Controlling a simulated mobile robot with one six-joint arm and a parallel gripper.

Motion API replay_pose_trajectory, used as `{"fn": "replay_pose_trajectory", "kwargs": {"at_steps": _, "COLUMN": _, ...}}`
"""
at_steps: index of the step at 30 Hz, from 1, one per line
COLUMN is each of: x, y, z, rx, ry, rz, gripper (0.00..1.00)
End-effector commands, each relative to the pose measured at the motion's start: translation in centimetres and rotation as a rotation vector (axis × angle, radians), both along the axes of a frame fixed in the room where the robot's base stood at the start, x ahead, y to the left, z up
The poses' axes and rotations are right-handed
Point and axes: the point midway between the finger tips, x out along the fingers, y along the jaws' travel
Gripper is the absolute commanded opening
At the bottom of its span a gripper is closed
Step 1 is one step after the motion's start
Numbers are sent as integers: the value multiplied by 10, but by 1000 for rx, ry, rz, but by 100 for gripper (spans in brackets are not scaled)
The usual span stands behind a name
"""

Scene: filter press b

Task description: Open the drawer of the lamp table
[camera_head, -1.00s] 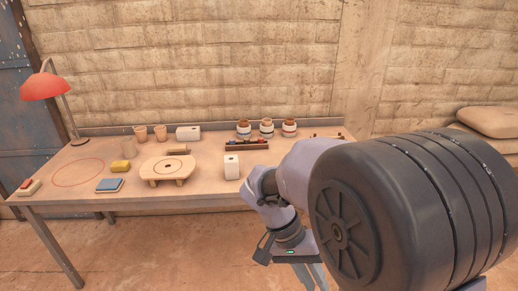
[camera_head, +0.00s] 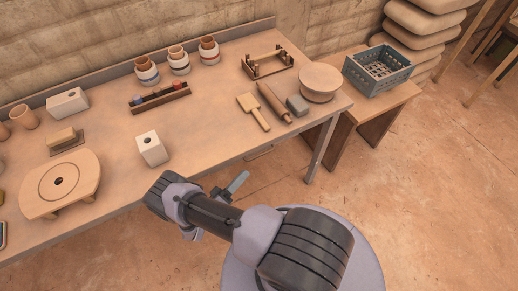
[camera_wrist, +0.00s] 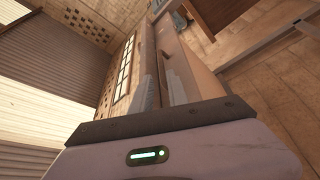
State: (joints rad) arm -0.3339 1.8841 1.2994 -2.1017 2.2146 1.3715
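The lamp table (camera_head: 215,100) fills much of the head view; its lamp is out of view now. Under its front edge, towards the right end, a drawer front with a slim handle (camera_head: 260,153) shows, and the drawer looks shut. My gripper (camera_head: 238,183) is in front of the table, to the lower left of the handle and apart from it. In the wrist view its two fingers (camera_wrist: 162,82) stand apart with nothing between them. A brown panel runs beyond the fingers there; I cannot tell for sure whether it is the drawer front.
On the table are a white block (camera_head: 152,149), a round wooden stand (camera_head: 60,184), a paddle (camera_head: 253,111), a rolling pin (camera_head: 274,102), a bowl (camera_head: 319,83) and several jars. A bench with a blue crate (camera_head: 378,70) stands right. The floor in front is open.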

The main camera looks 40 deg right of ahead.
Motion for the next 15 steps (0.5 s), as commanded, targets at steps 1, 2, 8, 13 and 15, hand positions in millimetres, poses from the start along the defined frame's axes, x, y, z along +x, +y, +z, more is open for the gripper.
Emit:
{"fn": "replay_pose_trajectory", "kwargs": {"at_steps": 1, "x": 0, "y": -13, "z": 2, "rx": -1, "ry": 2, "rz": -7, "gripper": 20}}
{"fn": "replay_pose_trajectory", "kwargs": {"at_steps": 2, "x": 1, "y": -20, "z": 4, "rx": 0, "ry": 0, "rz": -5, "gripper": 20}}
{"fn": "replay_pose_trajectory", "kwargs": {"at_steps": 8, "x": 5, "y": -63, "z": 12, "rx": 1, "ry": 2, "rz": -4, "gripper": 20}}
{"fn": "replay_pose_trajectory", "kwargs": {"at_steps": 13, "x": 8, "y": -92, "z": 19, "rx": 1, "ry": 2, "rz": -4, "gripper": 20}}
{"fn": "replay_pose_trajectory", "kwargs": {"at_steps": 15, "x": 8, "y": -100, "z": 21, "rx": 1, "ry": 2, "rz": -4, "gripper": 20}}
